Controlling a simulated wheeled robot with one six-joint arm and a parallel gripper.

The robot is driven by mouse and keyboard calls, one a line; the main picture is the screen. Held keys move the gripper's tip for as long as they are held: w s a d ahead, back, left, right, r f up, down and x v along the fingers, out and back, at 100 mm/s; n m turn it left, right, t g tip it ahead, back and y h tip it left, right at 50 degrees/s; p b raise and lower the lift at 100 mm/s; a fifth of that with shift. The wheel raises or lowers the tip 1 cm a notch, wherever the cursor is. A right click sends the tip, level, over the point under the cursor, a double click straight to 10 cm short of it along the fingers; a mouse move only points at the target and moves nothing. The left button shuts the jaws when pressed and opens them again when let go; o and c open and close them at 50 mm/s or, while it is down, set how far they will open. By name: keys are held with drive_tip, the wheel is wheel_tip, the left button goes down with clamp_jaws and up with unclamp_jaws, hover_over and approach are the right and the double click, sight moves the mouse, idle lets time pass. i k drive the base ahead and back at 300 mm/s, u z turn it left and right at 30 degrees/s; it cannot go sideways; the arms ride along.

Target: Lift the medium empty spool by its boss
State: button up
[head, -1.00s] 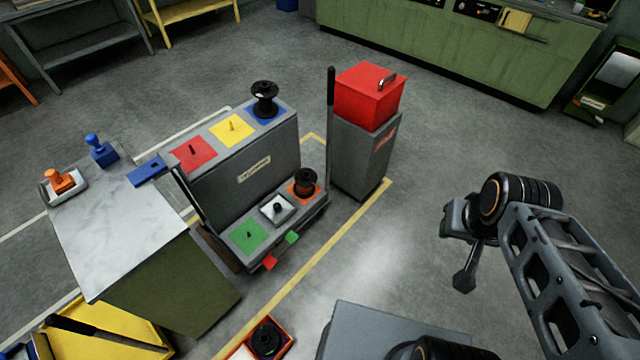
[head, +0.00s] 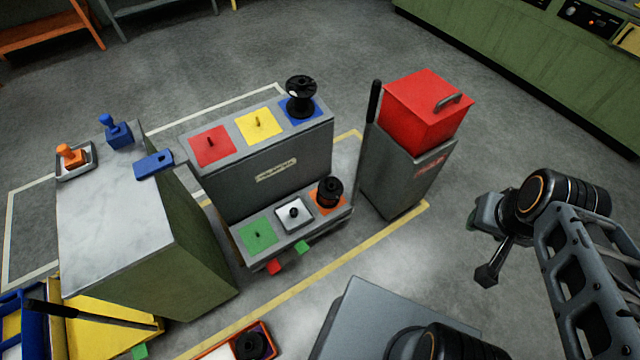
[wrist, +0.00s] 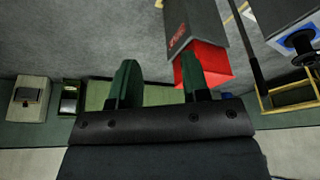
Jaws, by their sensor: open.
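A black spool (head: 301,98) stands upright on the blue square of the stand's upper tier, in the head view. A smaller-looking dark spool (head: 329,193) stands on the orange square of the lower tier. Another black spool (head: 252,346) sits in an orange-red tray at the bottom edge, partly cut off. I cannot tell which is the medium one. My gripper (wrist: 160,80) is open and empty in the wrist view, its green fingers apart. In the head view my gripper is at the right, well away from all the spools, its fingers mostly hidden.
The grey stand (head: 265,172) also has red, yellow, green and white pads with short pegs. A grey bin with a red top (head: 425,110) stands right of it. A marble-topped cabinet (head: 115,225) with stamps is at left. Open floor lies between bin and arm.

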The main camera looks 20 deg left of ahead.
sight(330, 189)
drive_tip(key=u, duration=0.8)
drive_tip(key=i, duration=0.85)
drive_tip(key=u, duration=0.9)
